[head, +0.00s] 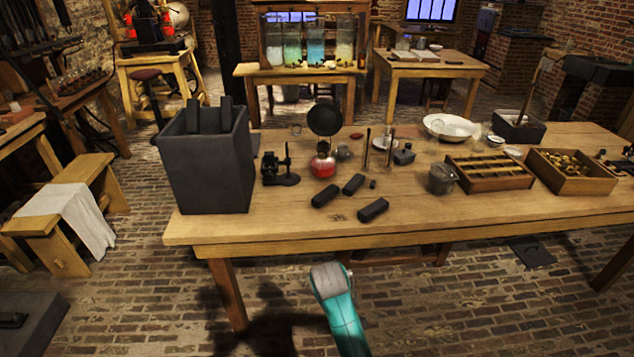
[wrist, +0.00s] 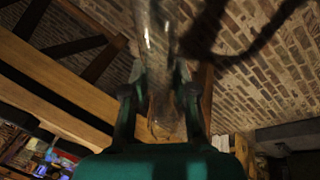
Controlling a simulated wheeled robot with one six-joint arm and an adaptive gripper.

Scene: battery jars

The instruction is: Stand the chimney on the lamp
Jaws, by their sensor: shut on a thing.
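The lamp (head: 322,165) has a red body and stands on the wooden table in the head view. A dark round disc (head: 324,119) shows just above and behind it. My gripper (wrist: 158,93) is shut on the chimney (wrist: 155,38), a clear glass tube, in the wrist view. The chimney runs up between the two fingers and past the top edge of that view. In the head view only a teal part of my arm shows, in front of the table; the gripper and chimney cannot be made out there. The lamp is not recognisable in the wrist view.
On the table (head: 300,228), a tall dark jar (head: 210,165) stands left of the lamp, with a small black stand (head: 280,168) between. Several black blocks (head: 353,184) lie in front. Thin upright rods (head: 367,148) and wooden trays (head: 488,172) are to the right.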

